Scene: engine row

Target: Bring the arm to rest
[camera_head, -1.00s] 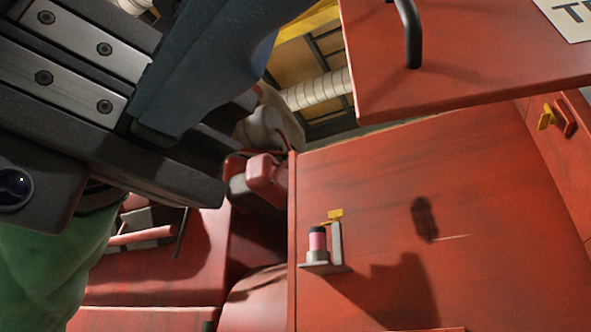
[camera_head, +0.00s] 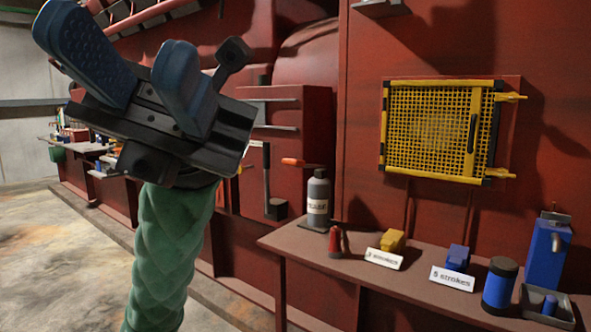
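My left gripper (camera_head: 122,42) is at the upper left of the head view, on an arm in a green quilted sleeve that rises from the bottom edge. Its two blue ribbed fingers point up and stand well apart, with nothing between them. The gripper is in the air and appears to touch nothing. It hides part of the red machinery behind it. My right gripper is not in view.
A red shelf (camera_head: 300,243) at right bears a grey bottle (camera_head: 318,197), a red cone-shaped item (camera_head: 335,242), labelled yellow and blue blocks, and a blue can (camera_head: 500,284). A yellow mesh guard (camera_head: 430,128) is on the red wall. Concrete floor (camera_head: 60,255) at left is clear.

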